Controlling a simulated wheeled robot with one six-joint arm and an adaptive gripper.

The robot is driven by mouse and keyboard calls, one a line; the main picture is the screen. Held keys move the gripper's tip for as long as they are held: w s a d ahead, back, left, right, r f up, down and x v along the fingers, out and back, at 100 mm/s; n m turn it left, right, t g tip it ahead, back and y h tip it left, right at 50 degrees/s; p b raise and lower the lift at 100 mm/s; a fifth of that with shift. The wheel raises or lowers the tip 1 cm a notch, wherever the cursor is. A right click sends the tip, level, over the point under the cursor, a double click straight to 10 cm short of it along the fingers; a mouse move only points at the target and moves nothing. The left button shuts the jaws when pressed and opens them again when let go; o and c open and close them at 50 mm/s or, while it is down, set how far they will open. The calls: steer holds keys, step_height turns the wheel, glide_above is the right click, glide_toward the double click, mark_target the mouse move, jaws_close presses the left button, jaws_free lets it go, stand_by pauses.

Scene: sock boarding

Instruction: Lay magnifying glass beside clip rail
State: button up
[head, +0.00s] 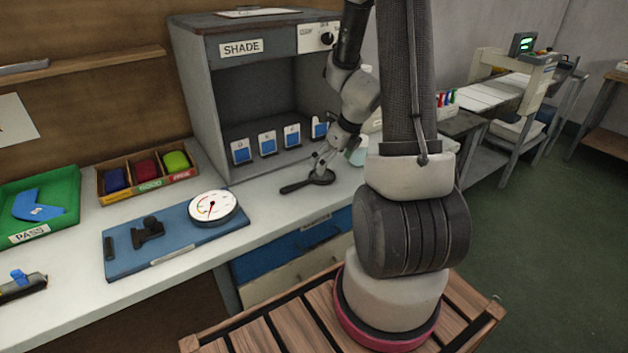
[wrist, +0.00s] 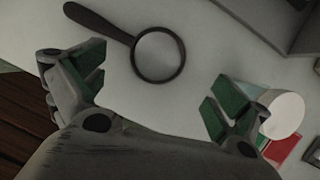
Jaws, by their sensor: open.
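The magnifying glass, with a dark handle (head: 297,187) and round dark-rimmed lens (wrist: 158,54), lies flat on the pale bench in front of the grey SHADE booth. My gripper (head: 322,167) is over its lens end in the head view. In the wrist view my gripper (wrist: 155,86) has its green-padded fingers wide apart, with nothing between them; the lens shows just beyond the gap and the handle runs to the upper left. A dark bar with a blue clip (head: 20,281), perhaps the clip rail, is cut off at the head view's left edge.
A blue board (head: 165,250) with a round dial gauge (head: 212,207) lies left of the magnifying glass. Behind are a tray of coloured blocks (head: 147,174) and a green PASS tray (head: 45,190). A white-topped cup (wrist: 284,115) stands near my right finger in the wrist view.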

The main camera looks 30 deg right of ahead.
mark_target(325, 176)
steer(key=x, duration=0.5)
steer(key=shift+s+a+f, duration=0.1)
steer(key=shift+a+f, duration=0.05)
steer(key=shift+f, duration=0.05)
steer(key=c, duration=1.3)
